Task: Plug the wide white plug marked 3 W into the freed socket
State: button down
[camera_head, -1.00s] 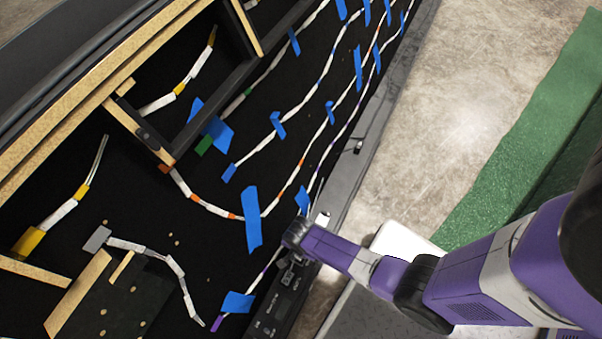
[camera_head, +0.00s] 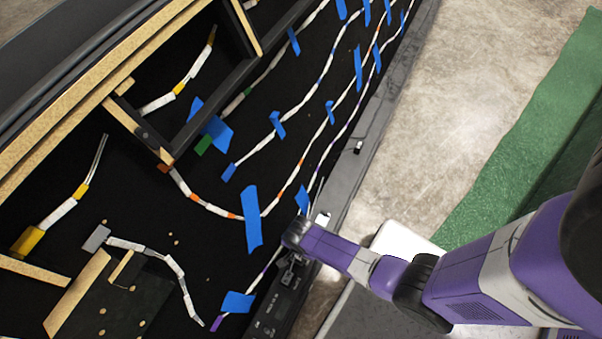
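My gripper (camera_head: 289,270) points down at the console's right edge strip, beside labelled panels with small pale print. Its fingers are small and partly hidden by my wrist, so I cannot tell whether they are open or hold anything. A small white block (camera_head: 322,218) shows just above my wrist on the edge strip; no marking on it is readable. I cannot make out a plug marked 3 W. The labelled edge panel (camera_head: 284,303) lies below my gripper; its freed socket cannot be picked out.
Several wire strands run over the black console bed, held by blue tape (camera_head: 252,220). A wooden frame (camera_head: 140,130) rises at the left. A grey connector (camera_head: 96,238) with a white lead lies lower left. A small black piece (camera_head: 358,147) sits up the edge strip. Concrete floor lies right.

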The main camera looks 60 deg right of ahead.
jog(key=shift+s+f+b, duration=0.1)
jog(key=shift+f+b, duration=0.3)
jog(key=shift+f, duration=0.45)
jog(key=c, duration=1.3)
grip_release()
jog(key=shift+c, duration=0.9)
jog(key=shift+o, duration=0.7)
jog(key=shift+r+p, duration=0.75)
jog(key=shift+p, duration=0.05)
jog(key=shift+o, duration=1.1)
jog(key=shift+r+p, duration=0.5)
jog(key=shift+p, duration=0.05)
jog(key=shift+r+p, duration=2.45)
jog(key=shift+r, duration=0.1)
